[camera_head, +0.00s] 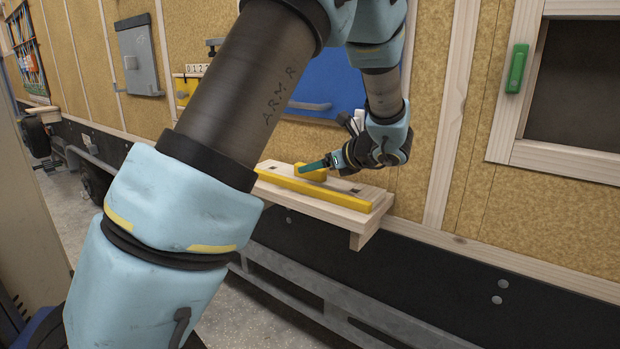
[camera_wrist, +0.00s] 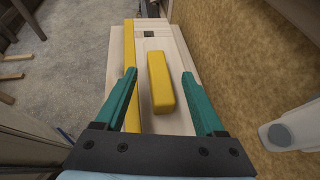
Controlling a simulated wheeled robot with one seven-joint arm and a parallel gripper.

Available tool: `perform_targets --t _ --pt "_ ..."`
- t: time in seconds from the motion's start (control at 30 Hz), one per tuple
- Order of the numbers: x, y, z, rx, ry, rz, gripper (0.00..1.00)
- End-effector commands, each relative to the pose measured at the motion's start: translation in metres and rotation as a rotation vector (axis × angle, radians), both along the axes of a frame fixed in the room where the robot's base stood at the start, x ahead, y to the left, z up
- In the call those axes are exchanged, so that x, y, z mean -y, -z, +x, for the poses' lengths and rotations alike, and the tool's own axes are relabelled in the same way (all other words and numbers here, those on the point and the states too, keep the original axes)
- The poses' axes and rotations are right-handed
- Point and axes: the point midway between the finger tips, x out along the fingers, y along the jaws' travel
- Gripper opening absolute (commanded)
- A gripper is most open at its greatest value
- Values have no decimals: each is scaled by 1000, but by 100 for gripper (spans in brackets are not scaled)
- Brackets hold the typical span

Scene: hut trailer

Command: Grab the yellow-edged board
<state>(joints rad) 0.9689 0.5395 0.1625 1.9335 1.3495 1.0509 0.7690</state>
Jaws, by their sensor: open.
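The yellow-edged board (camera_head: 336,193) is a pale wooden board with a yellow strip along its front edge. It lies on a wooden wall shelf (camera_head: 368,222). A yellow block (camera_head: 316,175) sits on top of it. In the wrist view the board (camera_wrist: 131,60) has its yellow strip on the left, and the block (camera_wrist: 160,84) shows between my fingers. My gripper (camera_head: 303,168) is open, with its teal fingers at the block. In the wrist view my gripper (camera_wrist: 159,74) has one finger on each side of the block, with visible gaps. I cannot tell the fingertips' height above the board.
The wood-panelled wall (camera_head: 405,200) is close behind the shelf, on the right in the wrist view. A blue panel (camera_head: 325,85) hangs above. A framed window (camera_head: 577,85) with a green handle (camera_head: 516,68) is at right. My arm hides part of the shelf's left side.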

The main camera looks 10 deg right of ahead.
Motion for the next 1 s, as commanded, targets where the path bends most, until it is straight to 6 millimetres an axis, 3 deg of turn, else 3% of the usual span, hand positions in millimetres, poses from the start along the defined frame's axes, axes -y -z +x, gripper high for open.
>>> perform_targets --t 0.27,0.87,1.0 --pt "-2 2 4 1 0 -1 69" --pt "-2 2 3 0 1 0 2" --pt "-2 2 3 0 1 0 0"
